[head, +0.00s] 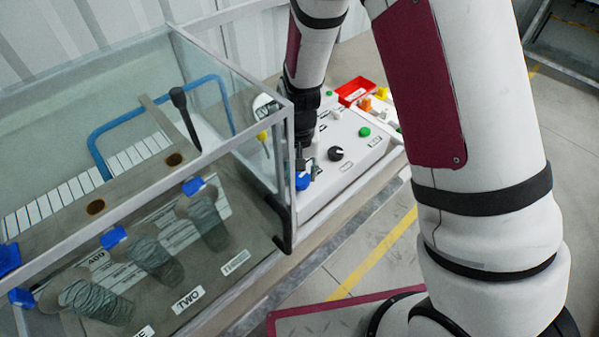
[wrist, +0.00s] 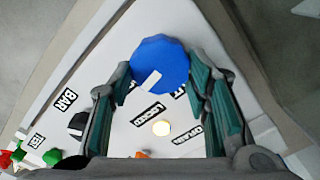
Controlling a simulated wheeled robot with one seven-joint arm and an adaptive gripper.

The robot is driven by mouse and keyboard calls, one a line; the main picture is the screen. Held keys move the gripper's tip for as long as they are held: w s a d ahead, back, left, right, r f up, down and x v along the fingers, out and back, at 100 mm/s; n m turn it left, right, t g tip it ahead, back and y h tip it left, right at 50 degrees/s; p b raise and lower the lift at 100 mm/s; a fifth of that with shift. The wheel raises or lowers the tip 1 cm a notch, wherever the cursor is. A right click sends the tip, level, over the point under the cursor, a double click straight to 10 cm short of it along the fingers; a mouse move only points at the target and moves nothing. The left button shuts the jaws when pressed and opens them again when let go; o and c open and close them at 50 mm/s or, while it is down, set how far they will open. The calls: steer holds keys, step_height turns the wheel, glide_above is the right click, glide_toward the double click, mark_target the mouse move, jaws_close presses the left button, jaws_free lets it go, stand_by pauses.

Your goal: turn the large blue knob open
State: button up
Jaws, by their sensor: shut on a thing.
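The large blue knob (wrist: 160,64) stands on a white control panel. In the wrist view it sits between the tips of my gripper's two fingers (wrist: 165,85), which are closed in on its sides. A pale marker strip shows on the knob's face, tilted toward the lower left. In the head view the blue knob (head: 302,181) is at the panel's near left corner, beside the glass case. My gripper (head: 306,168) reaches down to it from above and partly covers it.
The white panel (head: 345,170) also carries a black knob (head: 336,154), a green button (head: 365,132) and labels. A red tray (head: 356,91) lies at the back. Open floor lies to the right.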

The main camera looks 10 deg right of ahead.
mark_target(300, 176)
steer(key=shift+m, duration=0.8)
steer(key=o, duration=1.2)
steer(key=shift+c, duration=0.2)
step_height(300, 176, up, 12)
